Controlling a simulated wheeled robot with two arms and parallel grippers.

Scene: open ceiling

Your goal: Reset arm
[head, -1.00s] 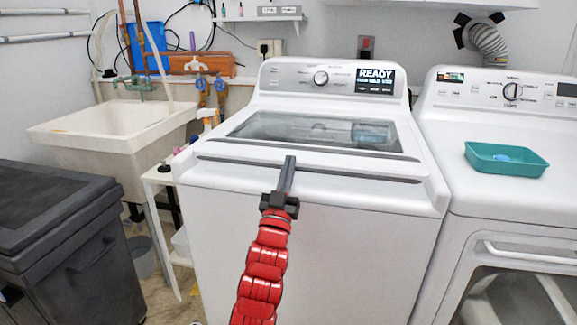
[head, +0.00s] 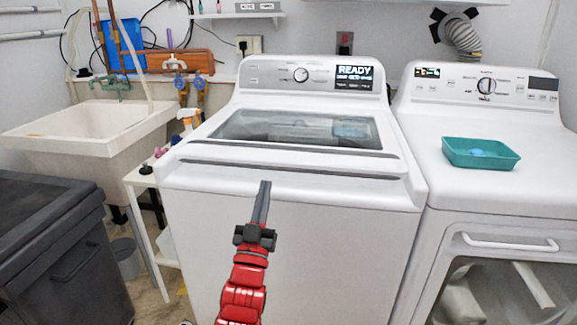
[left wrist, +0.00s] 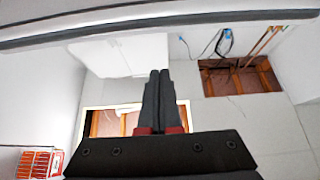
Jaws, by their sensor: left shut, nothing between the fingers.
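My left gripper (head: 262,203) is at the end of the red arm, in front of the white top-load washer (head: 285,235). Its dark fingers are together, pointing up and away, with nothing between them. In the left wrist view the closed fingers (left wrist: 158,100) point toward the ceiling and wall, and a pale edge with a dark strip crosses the top. The washer's lid (head: 295,130) is closed and its display reads READY. My right gripper is in neither view.
A white dryer (head: 500,195) stands right of the washer with a teal tray (head: 455,152) on it. A utility sink (head: 55,145) and dark bin (head: 50,215) are at the left. A small white side table (head: 140,178) stands beside the washer. Floor shows narrowly between bin and washer.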

